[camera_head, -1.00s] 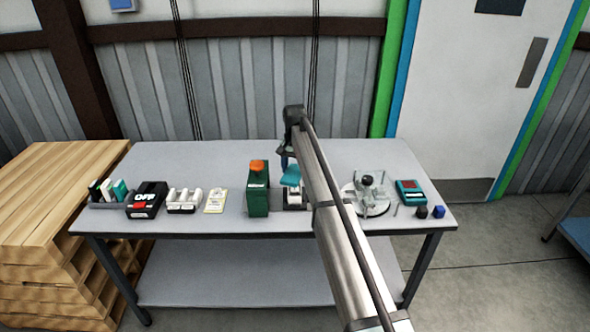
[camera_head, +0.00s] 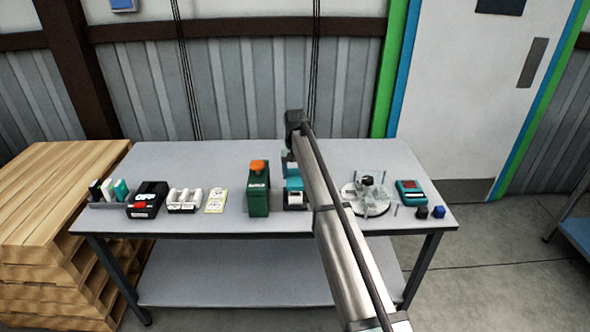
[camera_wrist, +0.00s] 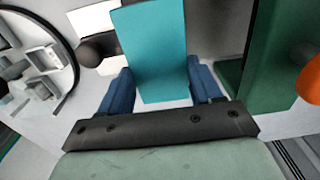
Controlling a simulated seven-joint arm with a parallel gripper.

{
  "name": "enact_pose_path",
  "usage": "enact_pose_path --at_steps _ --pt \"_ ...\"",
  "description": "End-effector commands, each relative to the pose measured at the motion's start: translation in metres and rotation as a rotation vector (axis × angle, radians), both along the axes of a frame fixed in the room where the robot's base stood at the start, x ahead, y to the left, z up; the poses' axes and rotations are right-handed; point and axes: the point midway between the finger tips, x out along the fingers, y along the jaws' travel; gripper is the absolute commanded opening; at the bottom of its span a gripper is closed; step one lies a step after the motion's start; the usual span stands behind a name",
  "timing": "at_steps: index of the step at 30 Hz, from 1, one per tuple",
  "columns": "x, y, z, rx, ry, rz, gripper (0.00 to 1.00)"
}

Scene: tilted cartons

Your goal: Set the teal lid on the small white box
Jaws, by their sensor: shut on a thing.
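The teal lid (camera_head: 294,184) is near the middle of the table, and it fills the centre of the wrist view (camera_wrist: 155,45). My gripper (camera_wrist: 158,78) is shut on it, with a blue finger at each side. In the head view the lid is low over the small white box (camera_head: 294,198), looking nearly level. A white surface, likely this box (camera_wrist: 98,18), shows beside the lid in the wrist view, with a dark knob in front of it. I cannot tell whether lid and box touch. My arm hides part of the gripper in the head view.
A round plate with clear uprights (camera_head: 371,205) is to the right, then a teal device (camera_head: 410,193) and two small cubes. A black OFF box (camera_head: 147,200) and white bottles stand further left. The back of the table is clear.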

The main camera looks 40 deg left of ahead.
Motion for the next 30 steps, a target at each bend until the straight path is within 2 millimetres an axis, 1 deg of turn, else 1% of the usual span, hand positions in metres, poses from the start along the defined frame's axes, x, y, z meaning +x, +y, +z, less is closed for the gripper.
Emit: enact_pose_path --at_steps 18,30 --pt "0.000 0.000 -0.034 0.000 0.000 -0.001 0.47" --pt "0.000 0.000 -0.037 0.000 0.000 -0.001 0.47"
